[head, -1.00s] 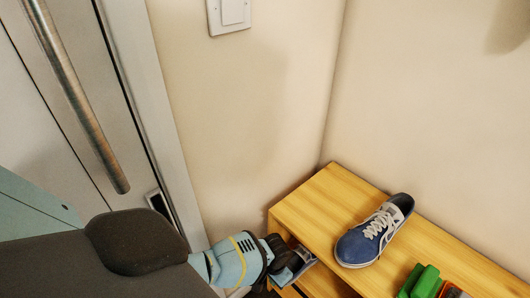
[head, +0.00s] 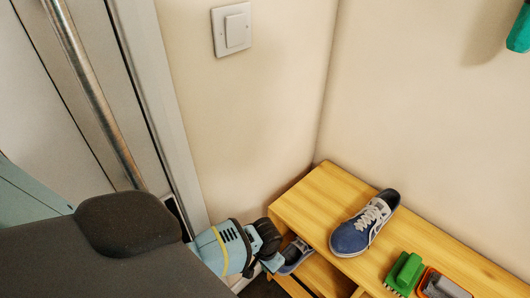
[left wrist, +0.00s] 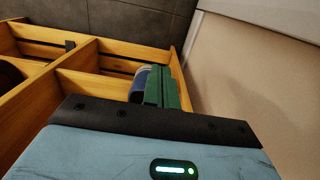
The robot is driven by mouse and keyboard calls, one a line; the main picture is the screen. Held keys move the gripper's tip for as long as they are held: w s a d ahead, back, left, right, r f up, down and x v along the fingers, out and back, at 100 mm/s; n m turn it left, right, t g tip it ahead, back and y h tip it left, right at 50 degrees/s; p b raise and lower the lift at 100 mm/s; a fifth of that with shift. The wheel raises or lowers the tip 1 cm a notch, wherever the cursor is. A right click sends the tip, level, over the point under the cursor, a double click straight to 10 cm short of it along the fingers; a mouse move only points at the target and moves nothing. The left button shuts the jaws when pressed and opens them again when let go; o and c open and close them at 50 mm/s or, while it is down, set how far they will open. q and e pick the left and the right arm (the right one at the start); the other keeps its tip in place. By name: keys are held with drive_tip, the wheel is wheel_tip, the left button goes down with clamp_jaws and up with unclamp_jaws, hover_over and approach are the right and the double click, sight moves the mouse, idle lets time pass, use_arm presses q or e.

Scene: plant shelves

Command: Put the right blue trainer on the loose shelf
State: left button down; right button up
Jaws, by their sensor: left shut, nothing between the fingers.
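One blue trainer (head: 365,224) with white laces stands on top of the wooden shelf unit (head: 315,200). A second blue trainer (head: 296,254) sits in the compartment below the top board, partly hidden by the board and my gripper. My left gripper (head: 274,262) is at that compartment's open front, close beside this trainer; its fingers are shut and empty. In the left wrist view the shut fingers (left wrist: 162,88) cover part of the blue and white trainer (left wrist: 138,84). I cannot tell whether they touch it. My right gripper is not in view. I cannot make out a loose shelf.
A green brush (head: 405,272) and an orange-edged grey item (head: 440,285) lie on the top board, right of the upper trainer. A wall switch (head: 232,29) and a door handle (head: 90,90) are at the left. Wooden dividers (left wrist: 85,55) split the unit into compartments.

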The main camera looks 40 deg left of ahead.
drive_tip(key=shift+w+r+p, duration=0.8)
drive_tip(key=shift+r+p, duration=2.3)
use_arm(q)
drive_tip(key=s+f+t+b, duration=0.3)
drive_tip(key=f+b, duration=0.1)
drive_tip(key=f, duration=0.3)
drive_tip(key=w+d+f+b, duration=0.1)
drive_tip(key=w+f+b, duration=0.4)
drive_tip(key=b, duration=0.3)
drive_tip(key=shift+w+f, duration=0.2)
drive_tip(key=shift+w, duration=0.35)
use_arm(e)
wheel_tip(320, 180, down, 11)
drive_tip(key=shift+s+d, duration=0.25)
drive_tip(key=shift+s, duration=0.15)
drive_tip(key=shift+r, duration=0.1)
